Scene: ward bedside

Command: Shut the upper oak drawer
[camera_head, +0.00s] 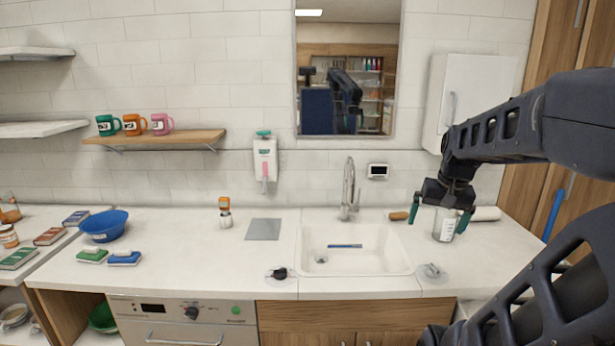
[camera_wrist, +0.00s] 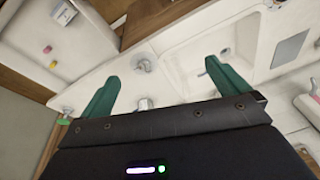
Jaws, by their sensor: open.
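My gripper (camera_head: 440,214) is open above the right end of the counter, with its teal fingers spread and pointing down. A clear jar (camera_head: 445,232) shows between and below the fingers; I cannot tell its distance from them. In the wrist view the open fingers (camera_wrist: 162,75) have nothing between them. At the left of that view, a white-bottomed, wood-edged space (camera_wrist: 75,45) holding a few small items looks like a pulled-out drawer, apart from the fingers. The head view does not show it clearly; my arm covers the lower right.
The white counter (camera_head: 190,240) has a sink (camera_head: 370,250) with a tall tap (camera_head: 349,190). A white wall cabinet (camera_head: 480,85) hangs right.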

